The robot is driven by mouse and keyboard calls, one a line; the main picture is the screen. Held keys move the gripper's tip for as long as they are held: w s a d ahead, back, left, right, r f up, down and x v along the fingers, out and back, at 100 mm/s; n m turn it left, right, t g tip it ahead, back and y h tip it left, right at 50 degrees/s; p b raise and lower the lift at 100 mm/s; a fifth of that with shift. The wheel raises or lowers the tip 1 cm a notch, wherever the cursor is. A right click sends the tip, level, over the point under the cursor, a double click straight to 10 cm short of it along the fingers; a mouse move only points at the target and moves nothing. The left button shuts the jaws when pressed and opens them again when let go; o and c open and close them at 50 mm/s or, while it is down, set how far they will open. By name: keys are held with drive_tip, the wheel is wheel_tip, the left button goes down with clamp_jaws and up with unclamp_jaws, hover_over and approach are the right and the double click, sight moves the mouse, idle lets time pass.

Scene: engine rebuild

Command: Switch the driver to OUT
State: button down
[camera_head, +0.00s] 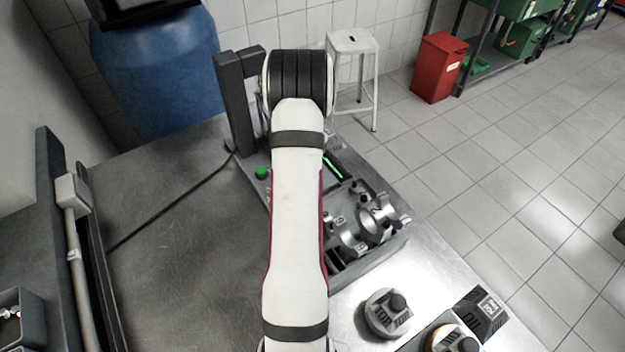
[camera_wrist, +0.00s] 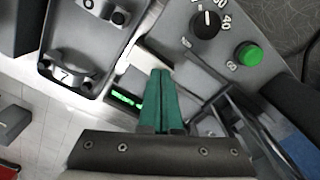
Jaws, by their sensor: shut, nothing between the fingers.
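The grey driver station carries a round black dial (camera_wrist: 207,22) with numbers around it, 40 among them, and a green button (camera_wrist: 250,55) beside it. The button also shows in the head view (camera_head: 262,172). A lit green display (camera_wrist: 125,98) sits left of my fingers. My gripper (camera_wrist: 162,72) shows in the wrist view as two green fingers, shut together and empty, pointing at the panel between display and dial. Whether they touch it I cannot tell. I cannot read an OUT marking; a switch may be behind the fingers. In the head view my arm hides the gripper and part of the station.
Metal bearing parts (camera_head: 376,218) stand on the fixture, numbered. A dark upright post (camera_head: 236,105) rises behind the station. The bench (camera_head: 170,250) left of my arm is mostly clear, crossed by a cable.

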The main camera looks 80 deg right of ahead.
drive_tip(key=shift+f, duration=0.15)
drive_tip(key=shift+r, duration=3.55)
